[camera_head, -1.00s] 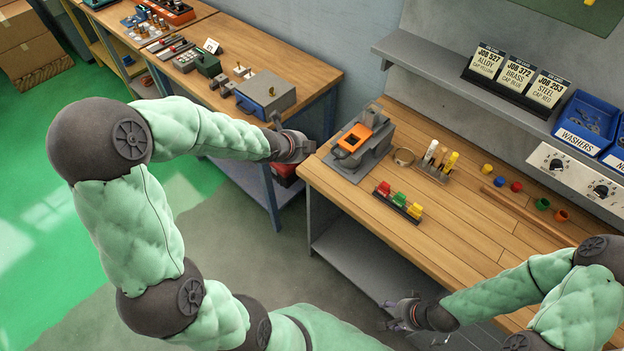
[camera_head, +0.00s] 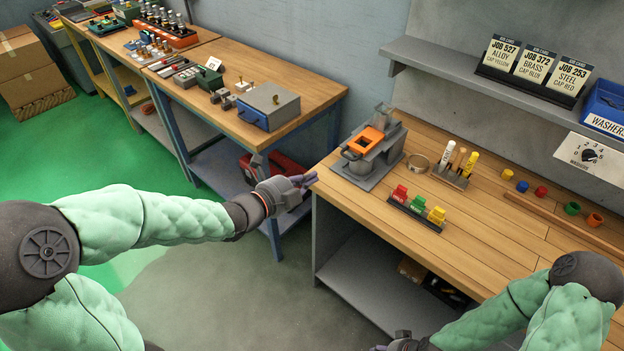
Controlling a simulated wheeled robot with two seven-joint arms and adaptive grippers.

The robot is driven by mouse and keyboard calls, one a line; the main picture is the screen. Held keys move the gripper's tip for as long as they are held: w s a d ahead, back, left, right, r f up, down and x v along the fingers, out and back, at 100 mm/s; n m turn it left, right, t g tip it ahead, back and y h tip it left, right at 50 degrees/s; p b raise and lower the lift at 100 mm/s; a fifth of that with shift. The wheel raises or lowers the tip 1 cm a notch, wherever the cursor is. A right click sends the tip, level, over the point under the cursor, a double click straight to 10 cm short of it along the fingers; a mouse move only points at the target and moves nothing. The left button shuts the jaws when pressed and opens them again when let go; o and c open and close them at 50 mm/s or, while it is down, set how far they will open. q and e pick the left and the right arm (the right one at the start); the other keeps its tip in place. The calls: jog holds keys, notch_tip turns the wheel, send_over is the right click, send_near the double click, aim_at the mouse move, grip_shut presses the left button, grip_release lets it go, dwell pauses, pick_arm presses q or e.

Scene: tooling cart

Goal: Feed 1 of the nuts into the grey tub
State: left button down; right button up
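I cannot make out any nuts in the head view. A blue bin labelled WASHERS (camera_head: 608,105) sits on the shelf at the right edge, partly cut off. No thing is clearly the grey tub; a grey fixture with an orange top (camera_head: 368,150) stands at the bench's left end, with a small grey holder (camera_head: 384,115) behind it. My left gripper (camera_head: 308,181) is off the bench's left corner, below and left of the fixture, with nothing visible in it. Its finger gap is too small to judge. My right gripper (camera_head: 388,348) is at the bottom edge, mostly cut off.
A rack of red, green and yellow pieces (camera_head: 418,208), a ring (camera_head: 419,163), a marker stand (camera_head: 452,174) and several coloured caps (camera_head: 541,191) are on the wooden bench (camera_head: 480,240). A second bench (camera_head: 225,75) holds a grey-blue box (camera_head: 268,105). A gap separates the benches.

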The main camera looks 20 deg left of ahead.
pick_arm(q)
jog(key=b, duration=0.3)
send_near(346, 157)
jog(key=f+x, duration=0.1)
jog(key=x, duration=0.4)
jog(key=shift+x, duration=0.9)
jog(key=b+x, duration=0.1)
jog(key=x, duration=0.2)
jog(key=shift+w+d+r+b, duration=0.1)
jog(key=shift+w+r+b, duration=0.1)
jog(key=shift+r+b, duration=0.15)
